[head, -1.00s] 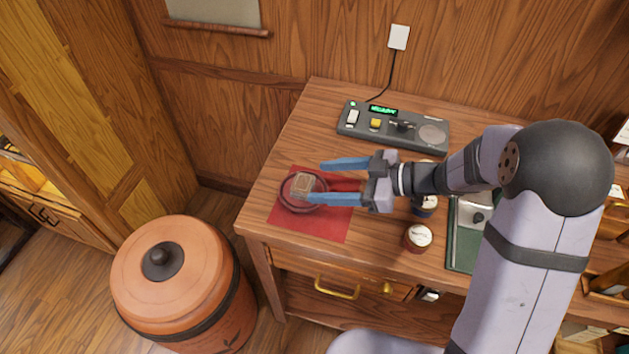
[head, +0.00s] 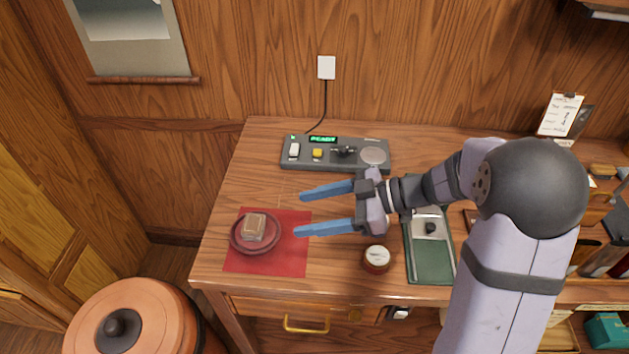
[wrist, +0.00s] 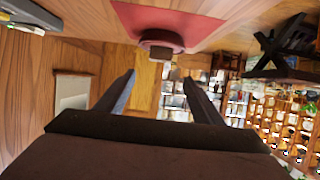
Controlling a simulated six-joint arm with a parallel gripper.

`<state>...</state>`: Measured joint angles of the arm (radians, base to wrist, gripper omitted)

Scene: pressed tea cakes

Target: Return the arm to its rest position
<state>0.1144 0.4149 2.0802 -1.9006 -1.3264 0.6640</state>
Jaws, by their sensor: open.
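My gripper (head: 298,213) is open and empty, with its two blue fingers pointing left above the table. The fingers also show in the wrist view (wrist: 160,88), with nothing between them. A pressed tea cake (head: 253,227), a small brown block, sits on a dark red round saucer (head: 237,243). The saucer lies on a red mat (head: 288,256) at the table's left end. The fingertips are to the right of the saucer, apart from it. In the wrist view the saucer (wrist: 160,38) shows beyond the fingers.
A grey device (head: 332,154) with a lit green display stands at the table's back. A small round jar (head: 376,259) and a green tray (head: 431,270) are near the gripper's right. A large terracotta jar (head: 150,320) stands left of the table.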

